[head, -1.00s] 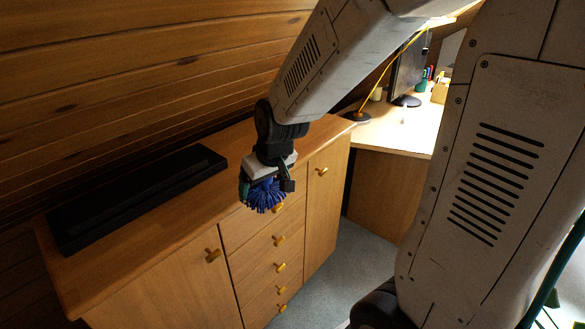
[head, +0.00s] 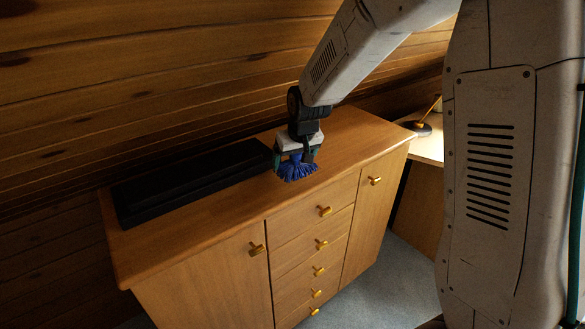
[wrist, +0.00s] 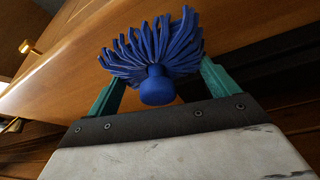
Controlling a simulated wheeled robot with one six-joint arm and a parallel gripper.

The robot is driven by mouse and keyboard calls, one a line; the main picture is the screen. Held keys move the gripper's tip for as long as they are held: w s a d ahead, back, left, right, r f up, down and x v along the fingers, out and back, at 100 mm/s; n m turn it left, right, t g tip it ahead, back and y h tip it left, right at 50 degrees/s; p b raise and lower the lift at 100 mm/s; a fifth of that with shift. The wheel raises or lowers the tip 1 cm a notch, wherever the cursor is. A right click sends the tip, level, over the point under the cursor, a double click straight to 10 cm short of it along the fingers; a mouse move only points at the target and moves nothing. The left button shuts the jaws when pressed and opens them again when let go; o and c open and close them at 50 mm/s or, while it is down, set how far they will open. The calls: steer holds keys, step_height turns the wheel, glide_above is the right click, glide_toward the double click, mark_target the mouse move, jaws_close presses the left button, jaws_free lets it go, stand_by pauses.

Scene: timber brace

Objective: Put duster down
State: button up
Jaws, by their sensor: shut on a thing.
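The duster (head: 297,170) is blue, with a fan of soft strands and a rounded knob. My gripper (head: 297,158) is shut on it and holds it with the strands pointing down. In the head view they show over the front part of the wooden cabinet top (head: 350,142). I cannot tell whether the strands touch the wood. In the wrist view the duster (wrist: 155,55) sits between the two green fingers of my gripper (wrist: 158,88), its knob towards the camera.
A long black case (head: 190,183) lies along the back left of the cabinet top. The top right of the duster is clear. Drawers with gold knobs (head: 324,211) face the front. A desk with a lamp base (head: 418,128) stands at the right, and a sloping timber wall rises behind.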

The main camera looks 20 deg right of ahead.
mark_target(294, 164)
steer(key=shift+w+f, duration=0.2)
steer(key=shift+w, duration=0.15)
steer(key=shift+f, duration=1.6)
steer(key=shift+f, duration=0.15)
steer(key=o, duration=0.9)
steer(key=shift+s+r, duration=0.15)
steer(key=shift+r, duration=0.35)
steer(key=v, duration=1.1)
steer(key=shift+s+a+r, duration=0.1)
steer(key=shift+s+r, duration=0.1)
steer(key=shift+s, duration=0.05)
